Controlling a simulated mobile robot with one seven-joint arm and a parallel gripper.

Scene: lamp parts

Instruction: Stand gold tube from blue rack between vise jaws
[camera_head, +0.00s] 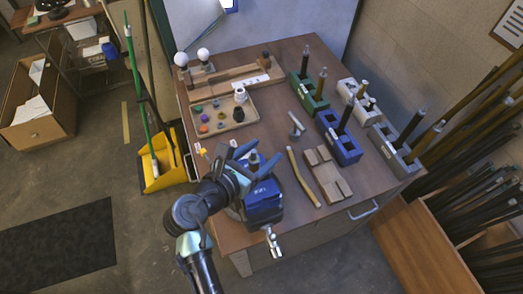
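The blue rack (340,147) stands on the table right of centre. A long gold-brown tube (302,178) lies on the table right of the vise.
Green (307,96), white (357,104) and grey (394,152) racks with tubes stand nearby. A wooden block (327,174) and a grey metal piece (296,126) lie near the blue rack. A tray (219,119) of small parts is behind the gripper.

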